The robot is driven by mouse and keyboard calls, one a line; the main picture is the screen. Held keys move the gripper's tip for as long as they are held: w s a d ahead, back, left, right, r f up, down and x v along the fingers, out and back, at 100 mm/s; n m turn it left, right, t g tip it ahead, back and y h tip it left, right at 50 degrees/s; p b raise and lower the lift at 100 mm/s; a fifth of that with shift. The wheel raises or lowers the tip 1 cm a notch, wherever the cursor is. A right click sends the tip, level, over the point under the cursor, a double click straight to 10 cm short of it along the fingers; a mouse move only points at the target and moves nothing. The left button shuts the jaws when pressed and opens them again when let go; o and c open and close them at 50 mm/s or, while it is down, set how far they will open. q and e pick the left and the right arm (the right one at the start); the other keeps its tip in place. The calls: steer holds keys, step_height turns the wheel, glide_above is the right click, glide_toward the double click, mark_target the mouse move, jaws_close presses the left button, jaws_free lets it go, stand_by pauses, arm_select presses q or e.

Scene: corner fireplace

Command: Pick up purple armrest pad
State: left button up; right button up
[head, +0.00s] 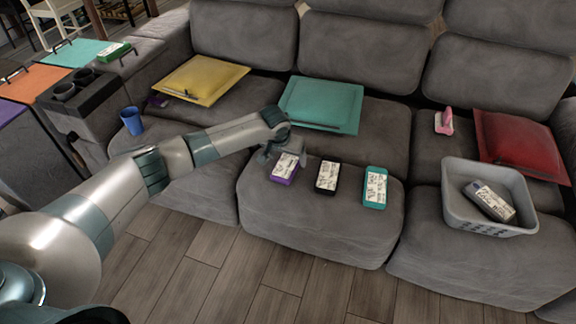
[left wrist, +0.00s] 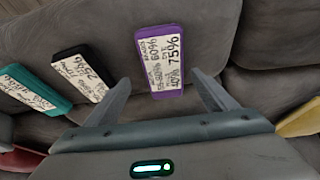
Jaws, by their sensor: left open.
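A purple block with a white written label (head: 286,168) lies on the middle sofa seat; I take it as the purple armrest pad. It also shows between my fingers in the left wrist view (left wrist: 159,58). My left gripper (head: 280,153) is open, over the far end of this block, with its fingers apart on either side of the block's near end in the left wrist view (left wrist: 161,80). Nothing is held. A flat purple panel (head: 12,113) also lies at the left edge of the head view. My right gripper is not in view.
A black block (head: 327,176) and a teal block (head: 375,187) lie in a row to the right. A grey basket (head: 460,211) holds another block. Yellow (head: 203,80), teal (head: 322,103) and red cushions (head: 521,143) lie on the seats. A blue cup (head: 132,121) stands at left.

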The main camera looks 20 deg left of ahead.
mark_target(287, 162)
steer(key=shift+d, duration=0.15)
arm_select(q)
steer(key=shift+w+f, duration=0.1)
steer(key=shift+f, duration=0.15)
steer(key=x, duration=0.2)
steer(key=b+x, duration=0.1)
steer(key=x, duration=0.1)
steer(key=shift+a, duration=0.35)
steer(key=shift+w+f, duration=0.1)
steer(key=shift+f, duration=0.2)
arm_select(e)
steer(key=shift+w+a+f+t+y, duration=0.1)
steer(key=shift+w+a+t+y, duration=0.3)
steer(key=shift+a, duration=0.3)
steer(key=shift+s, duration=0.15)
arm_select(q)
steer(key=c, duration=1.2)
steer(key=shift+o, duration=0.2)
steer(key=shift+r, duration=0.1)
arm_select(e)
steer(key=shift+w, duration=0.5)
